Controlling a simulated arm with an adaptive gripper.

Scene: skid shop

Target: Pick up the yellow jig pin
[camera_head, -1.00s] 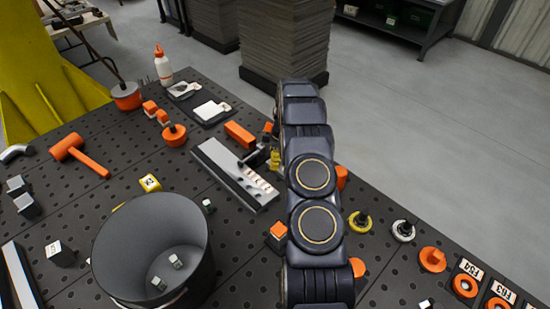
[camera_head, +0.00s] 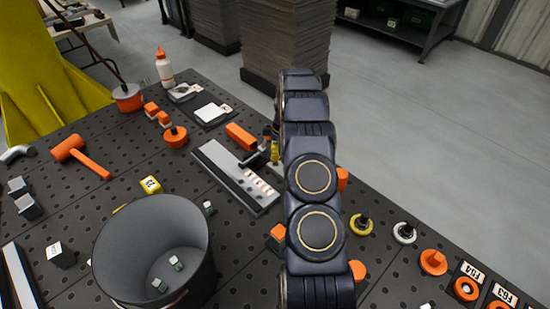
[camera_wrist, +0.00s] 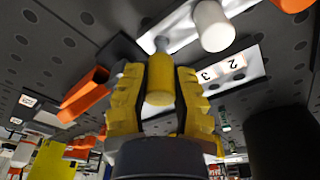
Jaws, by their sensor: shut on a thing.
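The yellow jig pin (camera_wrist: 160,80) is a yellow cylinder with a narrower metal end. In the wrist view it stands between the two ridged yellow fingers of my gripper (camera_wrist: 160,92), which are shut on it. Its metal end points at a light plate (camera_wrist: 178,42); I cannot tell whether it touches. In the head view, a bit of yellow (camera_head: 275,152) shows at the left edge of my arm, beside the light grey numbered fixture (camera_head: 222,166). My arm hides most of the gripper there.
A white cylinder (camera_wrist: 212,25) stands close beside the pin. An orange block (camera_head: 240,135) lies behind the fixture. A large grey bin (camera_head: 120,250) stands at the front left. Orange and yellow knobs (camera_head: 361,224) line the right side. An orange mallet (camera_head: 80,155) lies at left.

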